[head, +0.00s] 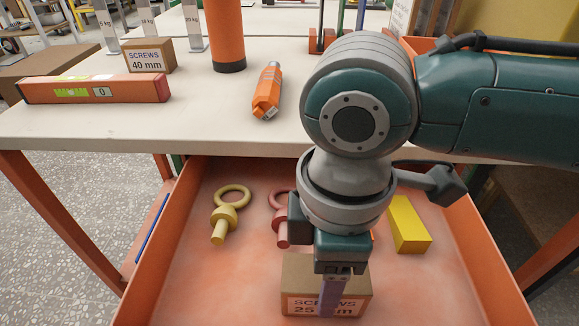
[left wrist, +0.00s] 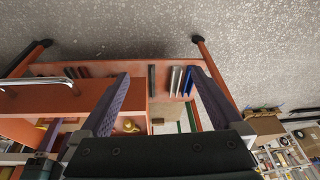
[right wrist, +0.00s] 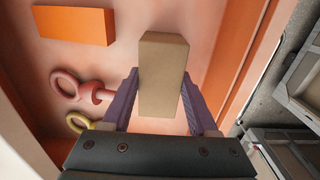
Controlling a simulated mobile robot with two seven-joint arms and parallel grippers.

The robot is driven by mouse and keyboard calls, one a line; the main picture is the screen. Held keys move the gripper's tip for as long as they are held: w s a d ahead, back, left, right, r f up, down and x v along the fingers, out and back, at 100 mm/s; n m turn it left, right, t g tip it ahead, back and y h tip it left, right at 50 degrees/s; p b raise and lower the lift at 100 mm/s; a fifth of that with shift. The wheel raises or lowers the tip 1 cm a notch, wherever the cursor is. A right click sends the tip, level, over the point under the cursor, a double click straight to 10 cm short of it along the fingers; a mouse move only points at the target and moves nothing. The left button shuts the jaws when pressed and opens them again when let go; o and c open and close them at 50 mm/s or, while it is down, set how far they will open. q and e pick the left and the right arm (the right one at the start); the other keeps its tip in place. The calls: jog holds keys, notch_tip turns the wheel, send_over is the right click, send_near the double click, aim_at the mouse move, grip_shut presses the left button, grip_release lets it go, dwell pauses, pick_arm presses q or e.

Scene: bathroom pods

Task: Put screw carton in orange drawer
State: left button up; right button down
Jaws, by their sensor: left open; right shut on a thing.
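The orange drawer (head: 200,285) is pulled out below the table. My right gripper (head: 335,285) is shut on a brown screw carton marked 25 mm (head: 298,299), which is inside the drawer's outline. The right wrist view shows the carton (right wrist: 163,75) between the two purple fingers of the right gripper (right wrist: 160,90). I cannot tell whether the carton touches the drawer floor. Another carton, marked SCREWS 40 mm (head: 148,55), stands on the table top. My left gripper (left wrist: 160,85) shows in the left wrist view, open and empty, and is outside the head view.
The drawer holds a yellow eye bolt (head: 228,212), a pink eye bolt (head: 281,232), a yellow block (head: 409,225) and an orange block (right wrist: 73,25). On the table are a spirit level (head: 95,90), an orange tool (head: 267,92) and an orange cylinder (head: 227,35). The drawer's front left is bare.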

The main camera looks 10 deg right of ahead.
jog(key=shift+c, duration=0.8)
grip_release()
jog(key=shift+f, duration=0.1)
notch_tip(320, 180, up, 12)
jog(key=p, duration=0.4)
jog(key=s+a+f+m+y, duration=0.1)
jog(key=s+a+y, duration=0.2)
jog(key=a, duration=0.2)
jog(key=s+d+f+m+t+h, duration=0.1)
jog(key=s+d+m, duration=0.2)
jog(key=d+m, duration=0.1)
jog(key=s+d+f+m+t+h, duration=0.1)
jog(key=s+d+m, duration=0.2)
jog(key=d+m, duration=0.1)
jog(key=s+d+f+m+t, duration=0.1)
jog(key=s+d+m, duration=0.2)
jog(key=d, duration=0.3)
jog(key=shift+d+f+m+t+h, duration=0.1)
jog(key=shift+d+m+t+h, duration=0.1)
jog(key=shift+m+t+h, duration=0.15)
